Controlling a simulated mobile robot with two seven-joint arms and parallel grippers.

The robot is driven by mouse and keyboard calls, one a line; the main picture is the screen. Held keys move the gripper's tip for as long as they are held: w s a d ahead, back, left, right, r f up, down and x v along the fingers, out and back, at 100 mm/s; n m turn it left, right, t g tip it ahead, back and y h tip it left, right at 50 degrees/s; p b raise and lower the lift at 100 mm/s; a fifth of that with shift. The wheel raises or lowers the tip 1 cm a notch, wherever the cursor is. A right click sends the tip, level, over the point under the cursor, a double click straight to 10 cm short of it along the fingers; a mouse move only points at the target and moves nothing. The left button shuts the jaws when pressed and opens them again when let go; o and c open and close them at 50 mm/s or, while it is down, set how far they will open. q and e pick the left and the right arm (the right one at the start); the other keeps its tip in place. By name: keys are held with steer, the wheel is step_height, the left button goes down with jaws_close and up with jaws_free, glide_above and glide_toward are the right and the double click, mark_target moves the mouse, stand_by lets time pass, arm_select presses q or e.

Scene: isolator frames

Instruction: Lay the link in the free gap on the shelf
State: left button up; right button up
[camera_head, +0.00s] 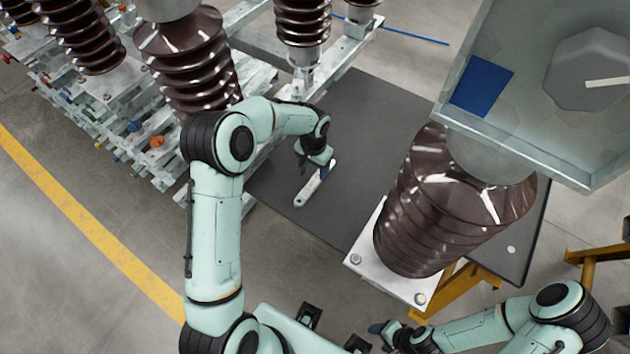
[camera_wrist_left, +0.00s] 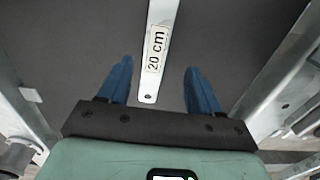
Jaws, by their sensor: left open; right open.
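The link, a pale flat metal bar (camera_head: 309,192), lies on a dark grey surface (camera_head: 352,118) in the head view. In the left wrist view the bar (camera_wrist_left: 163,22) carries a "20 cm" label and has a hole near its end. My left gripper (camera_head: 315,172) is just above the bar's far end in the head view. In the wrist view its two blue fingers (camera_wrist_left: 156,75) are open, with the bar's end between them and clear space on both sides. My right gripper (camera_head: 382,330) is open at the bottom of the head view, away from the link. I cannot make out the free gap.
Brown ribbed insulators (camera_head: 195,62) stand on stacked metal frames (camera_head: 110,105) at left. A large brown insulator (camera_head: 445,210) on a white plate (camera_head: 372,275) stands right of the link, under a grey-green box (camera_head: 590,165). A yellow line (camera_head: 90,225) crosses the floor.

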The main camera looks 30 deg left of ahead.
mark_target(315, 180)
arm_select(q)
steer(key=f, duration=0.4)
steer(key=shift+s+d, duration=0.2)
steer(key=shift+d, duration=0.15)
steer(key=shift+f, duration=0.4)
jaws_close()
steer(key=shift+r, duration=0.1)
steer(key=shift+w+r, duration=0.1)
